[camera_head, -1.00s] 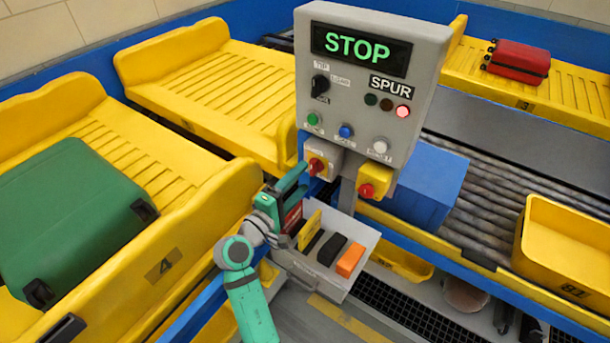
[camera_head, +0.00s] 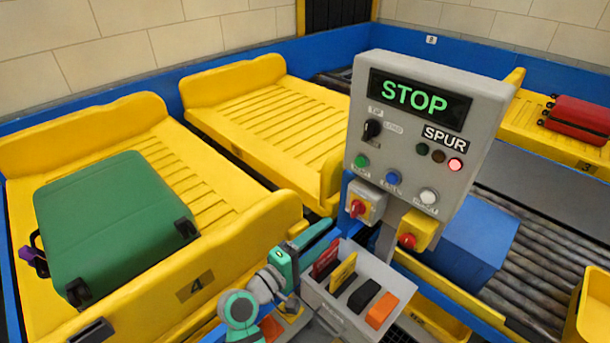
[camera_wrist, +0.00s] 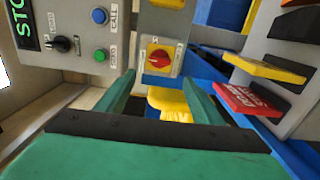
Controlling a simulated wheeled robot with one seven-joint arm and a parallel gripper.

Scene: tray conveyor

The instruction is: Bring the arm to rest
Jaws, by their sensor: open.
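My gripper (camera_head: 326,234) is open and empty, just left of and below the control box (camera_head: 425,125) in the head view. In the wrist view my gripper (camera_wrist: 160,98) shows two teal fingers spread apart with nothing between them. The red rotary switch on its grey box (camera_head: 358,208) lies beyond the fingertips, apart from them. It also shows in the wrist view (camera_wrist: 159,58). The box's display reads STOP, and a red lamp beneath the SPUR label is lit.
A grey holder (camera_head: 340,312) with red, yellow, black and orange pieces stands close to the right of my gripper. A yellow tray (camera_head: 195,290) marked 4 carries a green suitcase (camera_head: 115,225) at left. A blue box (camera_head: 478,240) sits on the rollers at right.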

